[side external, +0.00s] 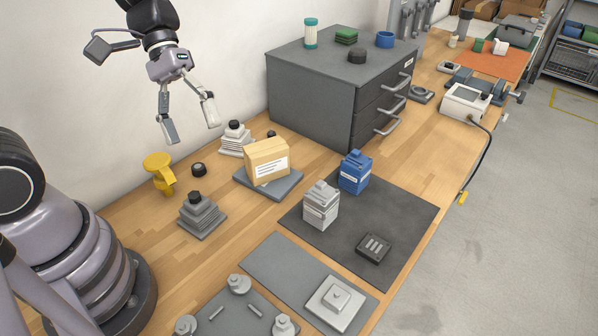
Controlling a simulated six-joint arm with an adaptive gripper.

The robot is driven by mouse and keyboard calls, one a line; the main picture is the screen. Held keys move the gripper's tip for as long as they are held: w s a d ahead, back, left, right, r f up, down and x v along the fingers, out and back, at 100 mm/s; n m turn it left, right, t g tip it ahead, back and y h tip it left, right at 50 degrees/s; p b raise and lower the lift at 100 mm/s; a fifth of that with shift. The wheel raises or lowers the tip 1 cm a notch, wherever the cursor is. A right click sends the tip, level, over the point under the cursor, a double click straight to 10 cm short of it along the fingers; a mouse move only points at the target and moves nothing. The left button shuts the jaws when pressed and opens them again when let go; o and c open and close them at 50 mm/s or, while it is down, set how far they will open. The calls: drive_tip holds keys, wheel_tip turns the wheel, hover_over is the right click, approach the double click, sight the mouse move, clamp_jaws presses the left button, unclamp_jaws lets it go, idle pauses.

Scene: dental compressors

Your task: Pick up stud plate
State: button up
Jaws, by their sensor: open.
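No part is clearly labelled as the stud plate, so I cannot tell for certain which one it is. A light grey square plate with a raised block (336,302) lies on a grey mat at the front. A dark plate with several pale bars (373,248) lies on the black mat. A grey board with knobs and pins (237,312) is at the bottom edge, partly cut off. My gripper (192,131) is open and empty, high above the back left of the bench, away from all three.
Grey and blue compressor-like units (321,205) (355,171) stand on the black mat (410,215). A drawer cabinet (315,80) rises behind.

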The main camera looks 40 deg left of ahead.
drive_tip(key=w+d+f+n+h, duration=0.3)
drive_tip(key=f+n, duration=0.1)
drive_tip(key=f, duration=0.2)
drive_tip(key=w+d+f+n+h, duration=0.2)
drive_tip(key=w+d+f+n, duration=0.1)
drive_tip(key=d+f, duration=0.15)
drive_tip(key=n+t+h, duration=0.2)
drive_tip(key=n, duration=0.5)
approach(328, 290)
drive_tip(key=shift+a+r, duration=1)
drive_tip(key=shift+a, duration=0.2)
drive_tip(key=shift+d+f+n+t, duration=0.2)
drive_tip(key=shift+f+n+t, duration=0.1)
drive_tip(key=shift+f, duration=0.05)
drive_tip(key=shift+y, duration=0.3)
drive_tip(key=x, duration=0.8)
drive_tip(key=shift+s, duration=0.1)
drive_tip(key=shift+x, duration=2.65)
drive_tip(key=shift+s+r, duration=0.1)
drive_tip(key=shift+s, duration=0.05)
drive_tip(key=c, duration=1.3)
